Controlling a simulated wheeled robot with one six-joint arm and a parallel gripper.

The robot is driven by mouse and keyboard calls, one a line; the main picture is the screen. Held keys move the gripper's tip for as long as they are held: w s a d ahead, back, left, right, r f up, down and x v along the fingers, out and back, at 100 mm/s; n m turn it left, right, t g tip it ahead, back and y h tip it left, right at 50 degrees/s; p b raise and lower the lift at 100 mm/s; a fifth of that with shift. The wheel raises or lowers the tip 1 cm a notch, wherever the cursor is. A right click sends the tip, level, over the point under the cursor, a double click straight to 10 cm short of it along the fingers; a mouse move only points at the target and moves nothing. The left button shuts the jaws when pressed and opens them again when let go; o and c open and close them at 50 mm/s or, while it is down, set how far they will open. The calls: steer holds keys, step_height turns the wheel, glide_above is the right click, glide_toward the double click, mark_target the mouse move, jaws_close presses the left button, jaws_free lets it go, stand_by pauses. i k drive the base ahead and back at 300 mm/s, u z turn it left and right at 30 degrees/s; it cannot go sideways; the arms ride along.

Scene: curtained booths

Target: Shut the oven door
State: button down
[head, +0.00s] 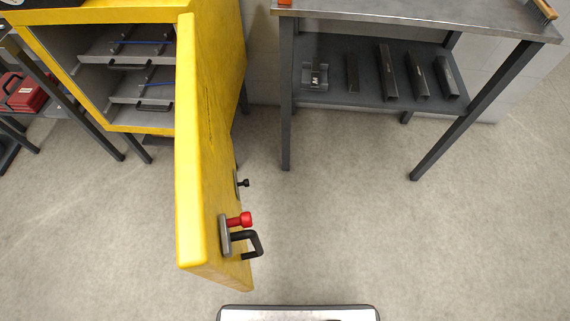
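The yellow oven (112,14) stands at the upper left, with its front open. Its yellow door (190,150) is swung wide and juts out toward me. On the door's right face, near its free end, are a black handle (258,241) and a red knob (240,220). A small dark knob (243,183) sits farther back on the same face. Inside the oven are grey drawers or racks (140,92) with black handles and blue rods. My gripper is not in view.
A metal table (420,10) with a lower shelf (330,92) holding several dark metal bars stands at the upper right. A red case (24,94) is on a rack at the far left. The floor (350,220) right of the door is clear.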

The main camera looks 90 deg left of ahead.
mark_target(205, 189)
steer(key=i, duration=1)
steer(key=u, duration=4.4)
steer(key=i, duration=0.5)
steer(key=z, duration=0.05)
